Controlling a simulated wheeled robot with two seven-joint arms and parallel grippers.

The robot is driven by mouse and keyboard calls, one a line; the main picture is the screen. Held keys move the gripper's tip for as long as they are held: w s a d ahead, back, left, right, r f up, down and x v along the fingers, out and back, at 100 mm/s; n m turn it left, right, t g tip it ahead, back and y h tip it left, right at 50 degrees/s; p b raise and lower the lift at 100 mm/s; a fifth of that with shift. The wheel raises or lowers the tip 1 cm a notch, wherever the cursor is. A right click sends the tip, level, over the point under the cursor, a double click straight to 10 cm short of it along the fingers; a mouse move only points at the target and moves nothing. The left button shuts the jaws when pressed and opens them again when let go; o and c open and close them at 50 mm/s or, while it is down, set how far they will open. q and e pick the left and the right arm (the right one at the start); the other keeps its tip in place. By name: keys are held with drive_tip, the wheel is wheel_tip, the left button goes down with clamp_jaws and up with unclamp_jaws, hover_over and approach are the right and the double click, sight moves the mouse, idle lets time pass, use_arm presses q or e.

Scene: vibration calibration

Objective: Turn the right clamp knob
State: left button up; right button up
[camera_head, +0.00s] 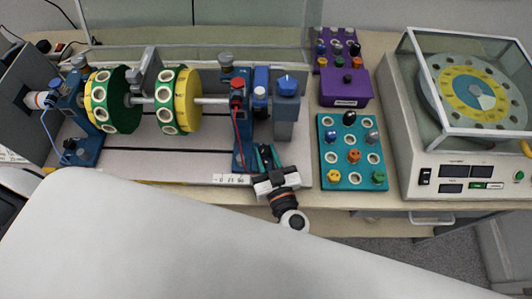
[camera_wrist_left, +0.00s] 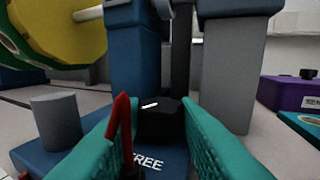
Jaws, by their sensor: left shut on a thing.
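The right clamp knob (camera_wrist_left: 158,125) is black with a short white mark on top. It sits low on the blue base of the right support (camera_wrist_left: 135,60), in front of a "FREE" label (camera_wrist_left: 147,162). My left gripper (camera_wrist_left: 155,112) has its teal fingers on both sides of the knob, shut on it. In the head view my left gripper (camera_head: 265,155) reaches the foot of the right blue support (camera_head: 243,125), and its fingers hide the knob. My right gripper is not in view.
A red pointed part (camera_wrist_left: 121,125) stands close by the left finger. The rotor with green-yellow discs (camera_head: 187,98) lies left. A teal tray (camera_head: 328,150) with several coloured fittings, a purple box (camera_head: 345,88) and a covered dial machine (camera_head: 400,130) stand right.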

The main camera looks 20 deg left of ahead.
use_arm(q)
drive_tip(key=shift+c, duration=0.9)
drive_tip(key=shift+r+h+p, duration=0.1)
drive_tip(key=shift+h+p, duration=0.2)
drive_tip(key=shift+p, duration=0.15)
drive_tip(key=m+h+p, duration=0.1)
drive_tip(key=m+t+h+p, duration=0.1)
drive_tip(key=t+h+p, duration=0.1)
drive_tip(key=shift+s+a+r+m, duration=0.15)
drive_tip(key=shift+a+m, duration=0.1)
drive_tip(key=shift+m, duration=0.15)
drive_tip(key=shift+a+m+t+h+p, duration=0.1)
drive_tip(key=shift+m+t+h+p, duration=0.3)
drive_tip(key=shift+m+h+p, duration=0.5)
drive_tip(key=shift+a+f+m+h+p, duration=0.1)
drive_tip(key=shift+f+m+h+p, duration=0.15)
drive_tip(key=shift+h, duration=0.5)
drive_tip(key=shift+m+h+p, duration=0.15)
drive_tip(key=shift+m+h, duration=0.2)
drive_tip(key=shift+h, duration=0.4)
drive_tip(key=shift+t, duration=0.3)
drive_tip(key=shift+h, duration=0.3)
drive_tip(key=o, duration=1)
drive_tip(key=shift+f, duration=0.1)
